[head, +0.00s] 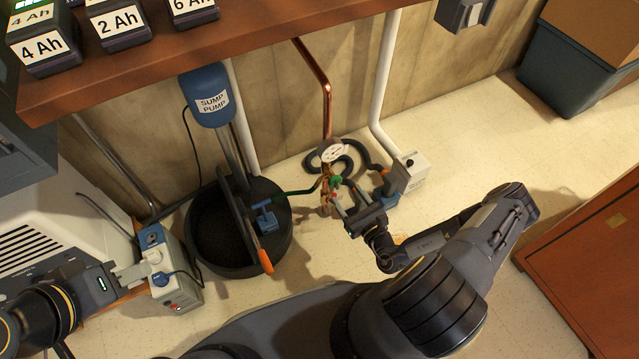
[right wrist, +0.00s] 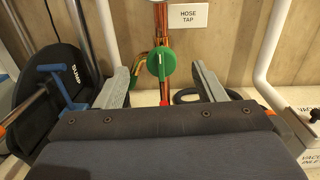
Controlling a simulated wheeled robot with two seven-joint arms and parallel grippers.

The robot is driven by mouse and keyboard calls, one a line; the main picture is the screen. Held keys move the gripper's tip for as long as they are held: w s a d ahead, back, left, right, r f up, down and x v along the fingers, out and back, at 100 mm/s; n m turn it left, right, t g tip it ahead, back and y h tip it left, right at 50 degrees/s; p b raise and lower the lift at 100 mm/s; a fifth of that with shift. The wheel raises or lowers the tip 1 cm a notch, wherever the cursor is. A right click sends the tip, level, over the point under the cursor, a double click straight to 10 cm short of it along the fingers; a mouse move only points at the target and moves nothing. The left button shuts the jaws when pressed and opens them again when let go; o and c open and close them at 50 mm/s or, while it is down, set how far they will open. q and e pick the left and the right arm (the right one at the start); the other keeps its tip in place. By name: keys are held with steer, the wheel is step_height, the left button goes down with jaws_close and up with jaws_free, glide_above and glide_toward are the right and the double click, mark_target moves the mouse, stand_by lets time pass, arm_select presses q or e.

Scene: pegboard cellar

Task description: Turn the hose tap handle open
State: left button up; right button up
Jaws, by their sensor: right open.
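The hose tap has a round green handle with a raised vertical bar, seen in the right wrist view (right wrist: 161,64) on a copper pipe (right wrist: 160,20). A small red piece shows just below it. In the head view the green handle (head: 336,181) is small and partly hidden by my right gripper. My right gripper (head: 345,196) is open; its two fingers stand left and right of the handle in the right wrist view (right wrist: 160,85), with gaps on both sides. It holds nothing. My left gripper (head: 132,272) is beside a grey box with blue knobs (head: 172,268); its jaw opening is unclear.
A black sump basin (head: 210,265) with a blue sump pump (head: 207,95) stands left of the tap. A gauge (head: 333,151), a dark coiled hose (head: 312,164) and a pale box (head: 411,172) are close by. A wooden shelf (head: 260,25) overhangs. A brown cabinet (head: 590,260) stands at right.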

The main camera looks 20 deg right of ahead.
mark_target(338, 187)
steer(key=shift+a+f+m+h, duration=0.1)
steer(key=shift+f+m+h, duration=0.25)
steer(key=shift+f, duration=0.45)
steer(key=shift+w+f, duration=0.1)
steer(key=shift+w, duration=0.25)
steer(key=w, duration=0.2)
steer(key=w+b, duration=0.1)
steer(key=w, duration=0.1)
steer(key=w+a+b, duration=0.1)
steer(key=w, duration=0.1)
steer(key=shift+w+b, duration=0.3)
steer(key=shift+w, duration=0.25)
steer(key=shift+a, duration=0.1)
steer(key=c, duration=1)
